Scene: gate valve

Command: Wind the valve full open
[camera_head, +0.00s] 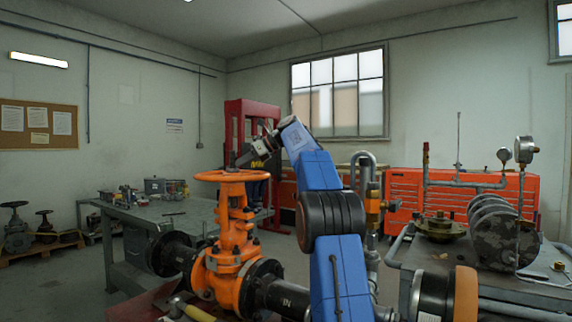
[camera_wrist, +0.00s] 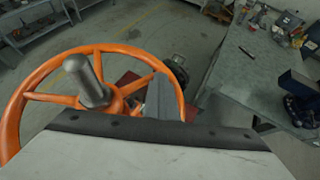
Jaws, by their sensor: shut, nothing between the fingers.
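The gate valve (camera_head: 228,262) is orange, with a round orange handwheel (camera_head: 232,176) lying flat on top. In the wrist view the handwheel (camera_wrist: 70,52) fills the left side, with spokes running to its hub. A grey, round-ended post (camera_wrist: 88,80) stands up near the hub; I take it for the stem. My gripper (camera_head: 243,159) is shut and empty, just above the wheel. In the wrist view a dark grey finger (camera_wrist: 164,98) shows over the wheel's right side. I cannot tell whether it touches the rim or a spoke.
A grey workbench (camera_head: 135,215) with small parts stands behind the valve on the left; the bench (camera_wrist: 258,75) also shows at right in the wrist view. A pipe rig with gauges (camera_head: 524,150) and a red tool cabinet (camera_head: 405,190) stand to the right. A red press (camera_head: 237,125) is behind.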

